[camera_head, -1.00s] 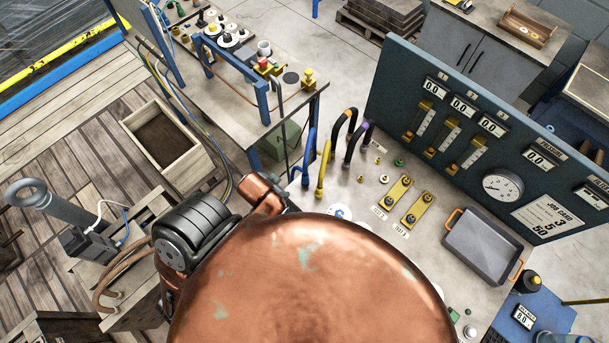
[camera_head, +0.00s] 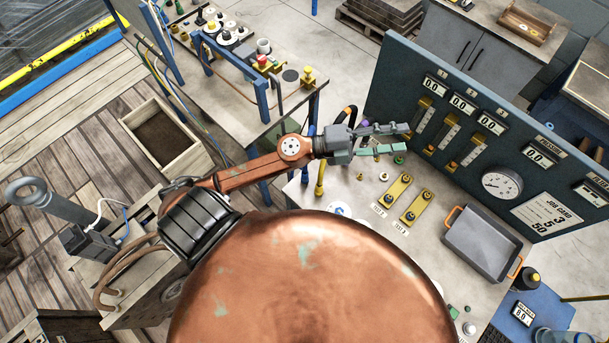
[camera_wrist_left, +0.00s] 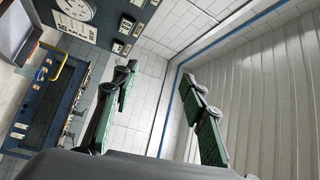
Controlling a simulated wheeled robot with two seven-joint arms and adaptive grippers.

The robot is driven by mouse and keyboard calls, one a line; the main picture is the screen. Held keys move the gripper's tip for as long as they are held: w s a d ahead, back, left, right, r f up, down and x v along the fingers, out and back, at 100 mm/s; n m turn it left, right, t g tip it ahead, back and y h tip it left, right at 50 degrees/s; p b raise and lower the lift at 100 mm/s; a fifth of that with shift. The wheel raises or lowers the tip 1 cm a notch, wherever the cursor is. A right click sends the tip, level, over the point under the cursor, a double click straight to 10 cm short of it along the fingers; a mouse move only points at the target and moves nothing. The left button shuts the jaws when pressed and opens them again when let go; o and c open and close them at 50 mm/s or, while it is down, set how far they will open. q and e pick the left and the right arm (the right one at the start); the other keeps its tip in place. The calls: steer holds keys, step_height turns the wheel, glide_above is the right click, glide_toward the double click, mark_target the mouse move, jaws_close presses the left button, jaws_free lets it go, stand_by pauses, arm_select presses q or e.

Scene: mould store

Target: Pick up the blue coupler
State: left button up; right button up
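My right gripper is not in view.
Two yellow fitting blocks (camera_head: 399,187) and small fittings lie on the table (camera_head: 390,222). A grey tray (camera_head: 480,243) is at right. The gauge panel (camera_head: 470,150) rises along the back.

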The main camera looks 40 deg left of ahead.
arm_select(q)
steer(key=s+d+f+m+g, duration=0.3)
steer(key=f+m+g, duration=0.1)
steer(key=m+g+y, duration=0.5)
steer(key=g+y, duration=0.4)
steer(key=y, duration=0.6)
glide_above(305, 175)
steer(key=w+a, duration=0.2)
steer(key=f, duration=2.2)
steer(key=shift+s+d+f, duration=0.25)
steer(key=shift+f, duration=0.15)
steer(key=shift+a+f+p, duration=0.1)
steer(key=shift+f+p, duration=0.25)
steer(key=shift+f, duration=0.5)
steer(key=f, duration=0.1)
steer(key=f+p, duration=0.1)
steer(key=f, duration=0.1)
steer(key=d+f, duration=0.1)
steer(key=f, duration=0.1)
steer(key=shift+s+p, duration=0.35)
steer(key=shift+s, duration=0.05)
steer(key=shift+f, duration=0.4)
